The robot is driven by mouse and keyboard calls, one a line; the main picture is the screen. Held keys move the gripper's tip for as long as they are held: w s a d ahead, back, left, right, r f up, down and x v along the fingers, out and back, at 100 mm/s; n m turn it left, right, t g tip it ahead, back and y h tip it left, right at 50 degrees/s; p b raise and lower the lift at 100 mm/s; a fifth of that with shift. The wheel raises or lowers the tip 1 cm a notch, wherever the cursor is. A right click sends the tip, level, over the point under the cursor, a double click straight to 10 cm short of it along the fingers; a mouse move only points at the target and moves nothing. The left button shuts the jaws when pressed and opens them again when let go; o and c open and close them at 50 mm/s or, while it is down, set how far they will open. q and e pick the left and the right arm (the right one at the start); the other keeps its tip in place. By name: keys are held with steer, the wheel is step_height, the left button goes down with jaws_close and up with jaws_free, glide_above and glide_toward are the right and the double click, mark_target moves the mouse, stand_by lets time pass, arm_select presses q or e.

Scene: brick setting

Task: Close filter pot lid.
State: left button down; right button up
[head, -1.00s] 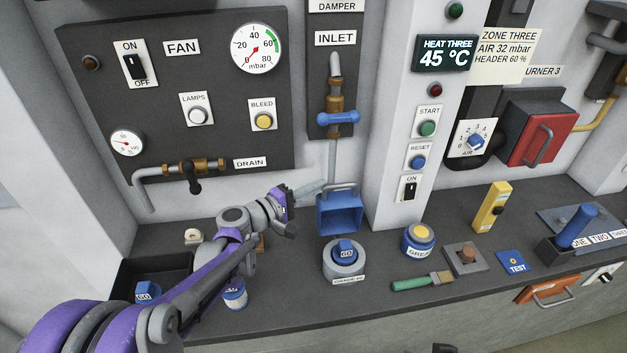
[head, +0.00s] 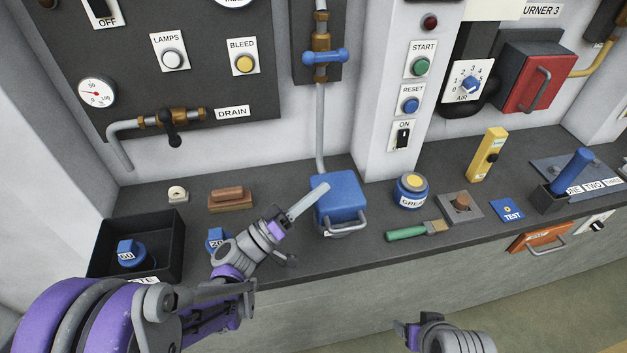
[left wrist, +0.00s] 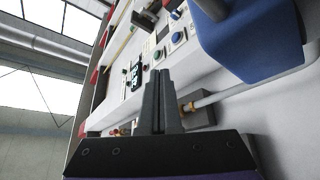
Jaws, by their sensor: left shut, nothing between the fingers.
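The blue filter pot lid (head: 342,197) is swung down over the pot on the bench, with its grey handle (head: 345,228) at the front edge. The pot underneath is almost wholly hidden, and I cannot tell whether the lid sits fully flush. My left gripper (head: 322,188) is shut and empty, its fingertips at the lid's upper left edge; I cannot tell if they touch. In the left wrist view the shut fingers (left wrist: 158,78) show below and left of the blue lid (left wrist: 250,40). My right gripper (head: 404,328) is low in front of the bench, its jaws unclear.
A grease tin (head: 411,190) and a green-handled brush (head: 415,230) lie right of the lid. A black tray (head: 165,235) with a blue-capped item and a wooden block (head: 230,199) are to the left. A pipe (head: 320,130) runs down behind the lid.

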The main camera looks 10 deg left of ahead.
arm_select(q)
steer(key=s+d+f+m+h+b, duration=0.1)
steer(key=s+f+m+b, duration=0.1)
steer(key=f+b, duration=0.3)
steer(key=shift+s+f+m+g, duration=0.3)
steer(key=shift+s+f+g, duration=0.1)
steer(key=shift+s, duration=0.45)
steer(key=shift+d, duration=0.1)
steer(key=s+a, duration=0.7)
steer(key=a, duration=0.3)
steer(key=shift+s+a+f+b, duration=0.25)
steer(key=shift+s+a+b, duration=0.05)
steer(key=shift+s+b, duration=0.15)
steer(key=shift+w, duration=0.1)
